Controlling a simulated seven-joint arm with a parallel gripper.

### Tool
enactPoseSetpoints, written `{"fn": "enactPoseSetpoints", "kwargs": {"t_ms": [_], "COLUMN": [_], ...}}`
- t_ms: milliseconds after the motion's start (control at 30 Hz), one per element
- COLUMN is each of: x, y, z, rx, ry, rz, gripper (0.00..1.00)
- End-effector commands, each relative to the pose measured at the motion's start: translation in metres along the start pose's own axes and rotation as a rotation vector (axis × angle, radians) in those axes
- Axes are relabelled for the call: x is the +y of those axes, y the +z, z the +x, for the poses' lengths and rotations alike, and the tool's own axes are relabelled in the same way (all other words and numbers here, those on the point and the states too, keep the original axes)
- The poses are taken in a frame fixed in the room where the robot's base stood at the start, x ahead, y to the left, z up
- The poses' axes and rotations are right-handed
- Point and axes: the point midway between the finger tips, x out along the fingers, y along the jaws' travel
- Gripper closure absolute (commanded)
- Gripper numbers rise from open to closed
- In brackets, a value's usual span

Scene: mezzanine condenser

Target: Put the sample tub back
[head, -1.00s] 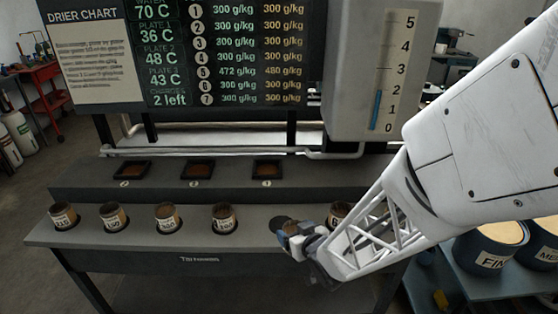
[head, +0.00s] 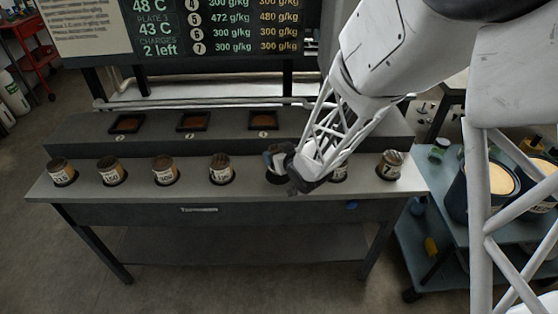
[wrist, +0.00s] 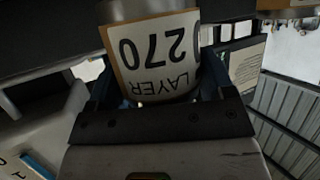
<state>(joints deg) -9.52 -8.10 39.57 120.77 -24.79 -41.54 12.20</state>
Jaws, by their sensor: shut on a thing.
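The sample tub (wrist: 152,58) fills the top middle of the wrist view. Its cream label reads LAYER 270, upside down in that view. My gripper (wrist: 155,88) is shut on it, one blue finger on each side. In the head view my gripper (head: 278,158) is at the fifth place of the front row and hides most of the tub. A dark round socket (head: 276,180) shows partly just below the gripper. I cannot tell whether the tub's base is in the socket or above it.
Several labelled tubs stand in the bench (head: 130,197) to the left, such as the fourth tub (head: 221,170). To the right, a partly hidden tub (head: 339,173) is close to my gripper, then tub 7 (head: 391,165). Three square trays, including one tray (head: 263,120), sit on the raised shelf behind.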

Motion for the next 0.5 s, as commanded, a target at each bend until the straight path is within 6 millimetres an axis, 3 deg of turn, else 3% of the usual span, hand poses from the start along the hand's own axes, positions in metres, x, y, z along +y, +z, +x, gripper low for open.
{"fn": "enactPoseSetpoints", "kwargs": {"t_ms": [500], "x": [0.0011], "y": [0.0017], "z": [0.0052], "rx": [-0.001], "ry": [0.0], "rz": [0.0], "gripper": [0.66]}}
